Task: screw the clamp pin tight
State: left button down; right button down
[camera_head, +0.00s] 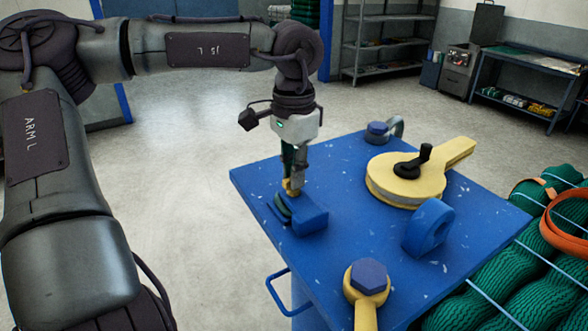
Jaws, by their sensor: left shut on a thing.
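A blue clamp block (310,217) sits near the left edge of the blue table (345,175). A dark green rounded piece (282,206) shows at its left side. My left gripper (292,184) points straight down over the clamp from above. Its fingers are shut on a small yellow pin head, which I take to be the clamp pin (290,189), at the top of the clamp. The fingers hide most of the pin, and I cannot tell how deep it sits. My right gripper is not in view.
On the table are a yellow round tool with a black crank (408,180), a blue ring-shaped block (428,228), a blue-headed yellow part (367,280) and a shackle (380,132). Green nets (500,275) lie at the right. Open floor lies behind.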

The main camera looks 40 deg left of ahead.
pick_arm(q)
jog(key=shift+w+r+m, duration=0.15)
jog(key=shift+r+m, duration=0.05)
jog(key=shift+m, duration=0.4)
jog(key=c, duration=1.2)
grip_release()
jog(key=shift+f, duration=0.1)
notch_tip(320, 180, up, 12)
